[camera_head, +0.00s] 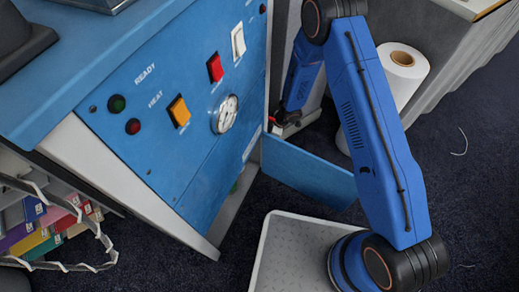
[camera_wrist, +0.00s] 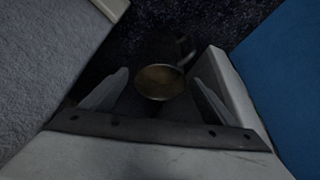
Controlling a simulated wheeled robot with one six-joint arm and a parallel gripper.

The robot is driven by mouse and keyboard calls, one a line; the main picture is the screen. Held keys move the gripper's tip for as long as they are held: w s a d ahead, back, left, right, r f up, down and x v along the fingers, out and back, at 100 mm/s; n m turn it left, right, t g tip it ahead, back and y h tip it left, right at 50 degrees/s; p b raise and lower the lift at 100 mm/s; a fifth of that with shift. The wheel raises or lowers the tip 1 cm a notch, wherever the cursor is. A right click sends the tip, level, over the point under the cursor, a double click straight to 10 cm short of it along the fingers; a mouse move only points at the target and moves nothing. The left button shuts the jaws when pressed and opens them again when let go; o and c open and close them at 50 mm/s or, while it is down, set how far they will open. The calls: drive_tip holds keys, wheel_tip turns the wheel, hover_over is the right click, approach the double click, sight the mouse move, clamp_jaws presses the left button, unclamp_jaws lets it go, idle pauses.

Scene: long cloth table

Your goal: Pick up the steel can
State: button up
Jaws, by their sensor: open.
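A dull metal can-like thing with a round, brownish end (camera_wrist: 160,83) shows in the wrist view, between and just beyond my fingers. It is probably the steel can, but the picture is dark. Behind it is a dark shape with a curved, handle-like edge; I cannot tell whether it is part of the same thing. My gripper (camera_wrist: 158,92) is open, with one pale finger on each side of it. I cannot tell whether the fingers touch it. In the head view, my gripper's end is low beside the blue machine and mostly hidden, and I see no can there.
The blue machine (camera_head: 150,110) has switches and a gauge. A blue flap (camera_head: 305,173) stands out from its lower right, close to my arm. A large white roll (camera_head: 400,85) stands behind my arm. Coloured folders (camera_head: 45,235) sit at the left. Dark carpet is open at the right.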

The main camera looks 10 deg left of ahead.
drive_tip(key=shift+x, duration=3.85)
drive_tip(key=shift+s+d, duration=0.1)
drive_tip(key=c, duration=1.3)
drive_tip(key=shift+c, duration=0.2)
drive_tip(key=shift+r, duration=0.15)
drive_tip(key=shift+r, duration=0.2)
drive_tip(key=w+d+r, duration=0.1)
drive_tip(key=d+r, duration=0.1)
drive_tip(key=d, duration=1.6)
drive_tip(key=shift+r, duration=0.4)
